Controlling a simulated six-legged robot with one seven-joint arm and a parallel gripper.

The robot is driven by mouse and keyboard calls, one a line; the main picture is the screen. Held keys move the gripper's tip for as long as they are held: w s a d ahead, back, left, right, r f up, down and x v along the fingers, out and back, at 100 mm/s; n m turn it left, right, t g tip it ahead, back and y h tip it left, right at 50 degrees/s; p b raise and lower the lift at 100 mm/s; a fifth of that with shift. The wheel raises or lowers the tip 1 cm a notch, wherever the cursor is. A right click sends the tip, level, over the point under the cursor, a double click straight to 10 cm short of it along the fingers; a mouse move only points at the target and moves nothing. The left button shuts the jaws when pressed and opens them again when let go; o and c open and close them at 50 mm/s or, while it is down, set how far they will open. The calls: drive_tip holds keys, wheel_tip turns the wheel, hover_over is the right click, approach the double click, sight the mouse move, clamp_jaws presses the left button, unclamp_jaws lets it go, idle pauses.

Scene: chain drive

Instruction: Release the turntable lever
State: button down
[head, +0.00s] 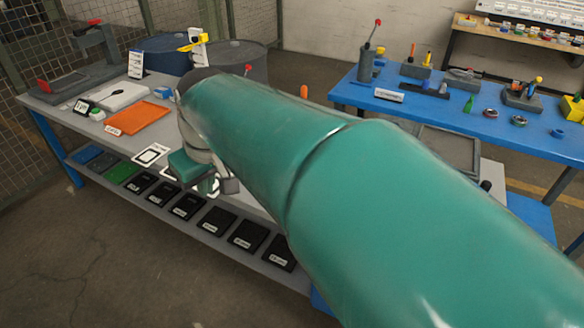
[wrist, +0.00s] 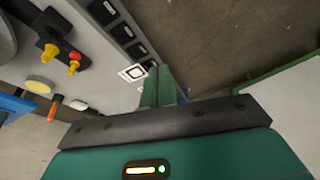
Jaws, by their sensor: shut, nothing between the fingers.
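My gripper (head: 207,184) hangs over the front edge of the grey bench (head: 65,98), partly hidden by my green arm. In the wrist view, my gripper's green fingers (wrist: 158,86) are together and empty, beside a white card with a black square (wrist: 132,73). A red-knobbed lever (head: 248,69) shows just above my arm in the head view; its base is hidden. The wrist view shows a dark fixture with a red knob and yellow parts (wrist: 74,60), near a round grey part (wrist: 5,38) cut by the left edge. I cannot tell which is the turntable lever.
A blue table (head: 455,112) with small fixtures and another red-knobbed lever (head: 376,35) stands to the right. Front floor is clear.

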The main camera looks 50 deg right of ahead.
drive_tip(key=w+d+f+y, duration=0.1)
drive_tip(key=w+d, duration=0.3)
drive_tip(key=d, duration=0.3)
drive_tip(key=w+d+f+g+y, duration=0.1)
drive_tip(key=w+d+f, duration=0.15)
drive_tip(key=d, duration=0.45)
drive_tip(key=w+d+y, duration=0.1)
drive_tip(key=w+d, duration=0.4)
drive_tip(key=d, duration=0.2)
drive_tip(key=s+d+f, duration=0.1)
drive_tip(key=d+f, duration=0.3)
drive_tip(key=d, duration=0.3)
drive_tip(key=s+d+f+n+y, duration=0.1)
drive_tip(key=d+f, duration=0.3)
drive_tip(key=d, duration=0.4)
drive_tip(key=s+d+f+t+y, duration=0.1)
drive_tip(key=d+f, duration=0.3)
drive_tip(key=d, duration=0.3)
drive_tip(key=shift+s+d+n, duration=0.15)
drive_tip(key=shift+s+n, duration=0.15)
drive_tip(key=shift+s, duration=0.1)
drive_tip(key=x, duration=0.9)
drive_tip(key=shift+w+a+f, duration=0.1)
drive_tip(key=shift+a+f, duration=0.05)
drive_tip(key=shift+a, duration=0.15)
drive_tip(key=shift+a+f, duration=0.25)
drive_tip(key=shift+a, duration=0.75)
drive_tip(key=shift+a+f, duration=0.3)
drive_tip(key=shift+a, duration=0.7)
